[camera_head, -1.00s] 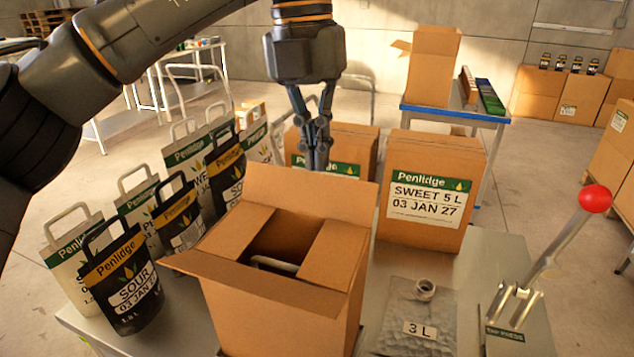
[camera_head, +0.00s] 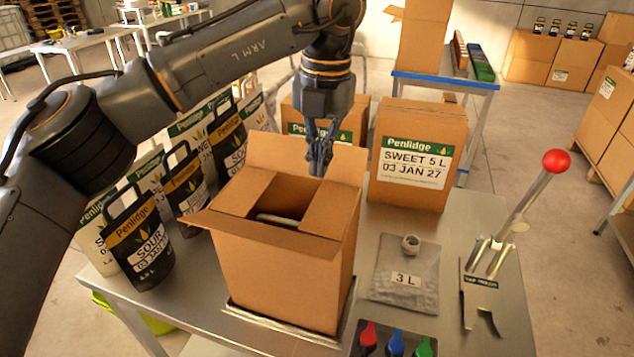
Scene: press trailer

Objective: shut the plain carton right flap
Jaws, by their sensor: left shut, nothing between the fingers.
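The plain carton (camera_head: 277,276) stands upright on the metal table, its top partly open. Its far flap (camera_head: 292,156) stands up, and its near flap (camera_head: 262,237) sticks outward. Two inner flaps lean in over the opening: the left one (camera_head: 249,193) and the right one (camera_head: 328,208). A grey handle-like part (camera_head: 277,219) shows inside. My right gripper is out of view.
Handled pouches (camera_head: 139,240) crowd the table left of the carton. A labelled Penlidge carton (camera_head: 419,157) stands behind right.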

